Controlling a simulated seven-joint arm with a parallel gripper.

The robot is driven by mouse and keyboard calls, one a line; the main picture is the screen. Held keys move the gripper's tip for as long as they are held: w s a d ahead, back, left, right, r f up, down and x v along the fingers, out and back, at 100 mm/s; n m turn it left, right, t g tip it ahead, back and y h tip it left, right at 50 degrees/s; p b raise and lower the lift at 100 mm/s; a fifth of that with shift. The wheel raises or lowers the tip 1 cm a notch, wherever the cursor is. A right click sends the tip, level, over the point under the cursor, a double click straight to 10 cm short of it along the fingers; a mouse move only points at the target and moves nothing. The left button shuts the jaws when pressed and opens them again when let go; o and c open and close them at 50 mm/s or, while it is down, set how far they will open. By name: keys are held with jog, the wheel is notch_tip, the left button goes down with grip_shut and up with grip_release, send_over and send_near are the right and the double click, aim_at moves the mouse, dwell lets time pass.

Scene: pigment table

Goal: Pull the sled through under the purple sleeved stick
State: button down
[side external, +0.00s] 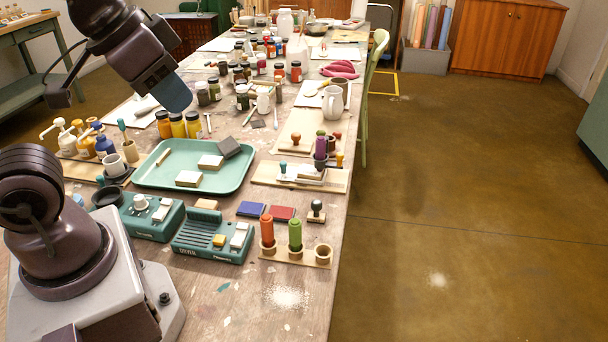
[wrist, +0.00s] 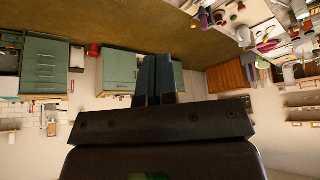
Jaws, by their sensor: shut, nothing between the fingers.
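My gripper (side external: 172,95) is raised above the table in the side external view, well to the left of the stick. In the wrist view its dark fingers (wrist: 158,78) are together and empty. The purple sleeved stick (side external: 321,148) stands upright at the table's right side. It also shows small at the top of the wrist view (wrist: 204,19). A pale, low piece (side external: 311,172), perhaps the sled, sits just below the stick on a wooden board (side external: 266,173). I cannot tell whether it touches the stick.
Small knobbed stamps stand around the stick. A green tray (side external: 240,178) with pale blocks lies to the left. Jars and a white pitcher (side external: 332,103) stand farther back. The table's right edge is close to the board.

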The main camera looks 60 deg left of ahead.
jog(key=c, duration=1.3)
grip_release()
jog(key=shift+a+f, duration=0.1)
jog(key=shift+a, duration=0.15)
jog(key=shift+o, duration=1.4)
jog(key=shift+w+a+f+n+g+y, duration=0.15)
jog(key=shift+w+a+f+n+g, duration=0.25)
jog(key=shift+a+f, duration=0.2)
jog(key=shift+w+a+f+n+g+y, duration=0.2)
jog(key=shift+a+f+n+g, duration=0.1)
jog(key=shift+a+f+g, duration=0.3)
jog(key=m+t, duration=0.1)
send_near(282, 163)
jog(key=x, duration=0.8)
jog(key=shift+w+f, duration=0.3)
jog(key=shift+c, duration=0.2)
